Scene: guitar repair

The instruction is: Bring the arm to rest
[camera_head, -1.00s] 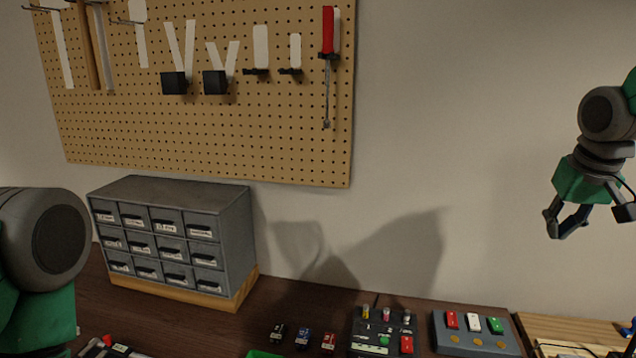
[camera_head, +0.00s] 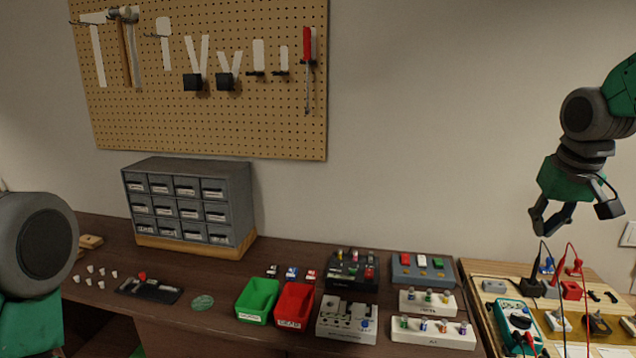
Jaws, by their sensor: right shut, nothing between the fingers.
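My right arm hangs in from the upper right. Its gripper (camera_head: 570,214) points down in the air in front of the wall, above the right end of the bench, shut and empty, touching nothing. My left arm shows only as a grey joint and a green link at the left edge. Its gripper is out of the picture.
A pegboard (camera_head: 215,125) holds a red screwdriver (camera_head: 308,62). Below stand a drawer cabinet (camera_head: 190,203), a green bin (camera_head: 257,300), a red bin (camera_head: 293,305), several small boxes with knobs, and a multimeter (camera_head: 517,322) with probe leads under my right gripper.

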